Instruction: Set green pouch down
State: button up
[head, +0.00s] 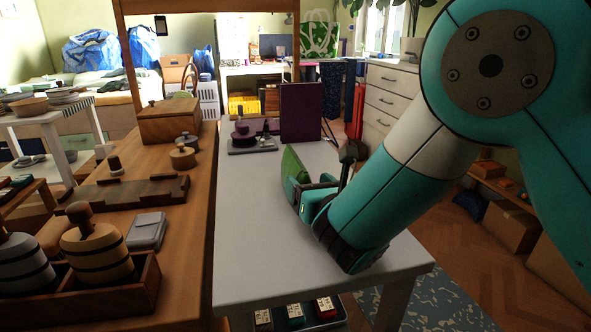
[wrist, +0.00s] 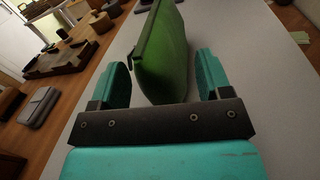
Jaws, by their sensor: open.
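The green pouch (wrist: 165,55) stands upright on its edge on the white table (head: 250,260), between the two fingers of my gripper (wrist: 166,80) in the wrist view. The fingers are apart, with a gap on both sides of the pouch; the left gap looks narrower. In the head view the green pouch (head: 293,168) shows just beyond my gripper (head: 318,187), low over the tabletop. My gripper hides part of the pouch there.
A purple upright panel (head: 301,112) and a dark tray with small purple items (head: 250,138) stand at the table's back. A wooden table (head: 185,225) adjoins on the left, with a grey case (head: 147,230) and striped lidded pots (head: 97,252). The white table's front left is clear.

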jog(key=shift+w+a+r+p, duration=0.25)
jog(key=shift+w+r+p, duration=0.05)
jog(key=shift+w, duration=0.2)
jog(key=shift+w+a+f, duration=0.15)
jog(key=shift+w+f, duration=0.1)
jog(key=shift+w, duration=0.05)
jog(key=c, duration=1.1)
